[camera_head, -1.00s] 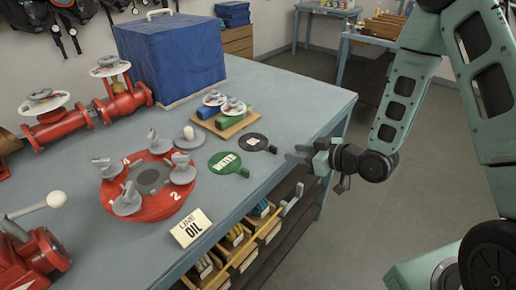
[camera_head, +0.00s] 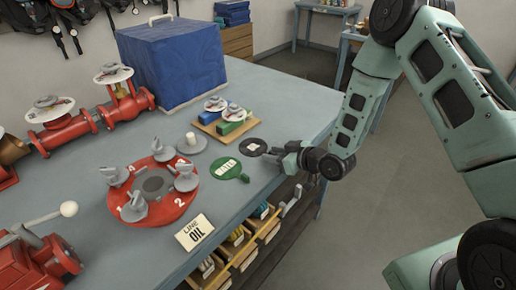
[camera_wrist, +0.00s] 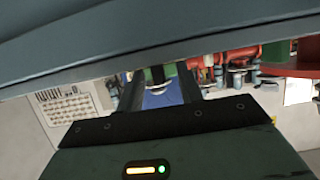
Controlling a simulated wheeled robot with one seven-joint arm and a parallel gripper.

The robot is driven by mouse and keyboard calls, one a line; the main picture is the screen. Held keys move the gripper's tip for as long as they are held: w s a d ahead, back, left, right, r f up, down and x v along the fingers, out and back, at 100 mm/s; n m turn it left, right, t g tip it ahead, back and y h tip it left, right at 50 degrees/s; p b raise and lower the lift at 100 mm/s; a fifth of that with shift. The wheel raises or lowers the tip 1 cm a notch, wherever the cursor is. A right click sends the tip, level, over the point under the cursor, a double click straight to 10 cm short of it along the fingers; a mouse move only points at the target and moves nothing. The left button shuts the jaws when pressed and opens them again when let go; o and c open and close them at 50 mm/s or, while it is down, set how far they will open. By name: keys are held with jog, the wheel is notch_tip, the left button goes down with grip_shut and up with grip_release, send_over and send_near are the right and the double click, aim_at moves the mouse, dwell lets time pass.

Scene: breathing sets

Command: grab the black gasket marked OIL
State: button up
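The black gasket (camera_head: 253,146) lies flat near the table's right edge, a round disc with a small pale mark too small to read. Its handle points right, toward my gripper (camera_head: 277,152). My gripper is at the table edge, with its fingertips close to or over the handle's end; I cannot tell whether they touch it. In the wrist view my gripper (camera_wrist: 160,82) has its two dark fingers apart, with a gap between them. A small dark shape shows in that gap, but I cannot tell what it is.
A green gasket (camera_head: 226,168) marked WATER lies close in front-left of the black one. A wooden board (camera_head: 228,125) with valves stands behind. A "LINE OIL" card (camera_head: 194,232) and red round base (camera_head: 152,207) are nearer. Open bins (camera_head: 241,250) sit below the edge.

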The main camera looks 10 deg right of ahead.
grip_shut()
jog(key=shift+r, duration=0.15)
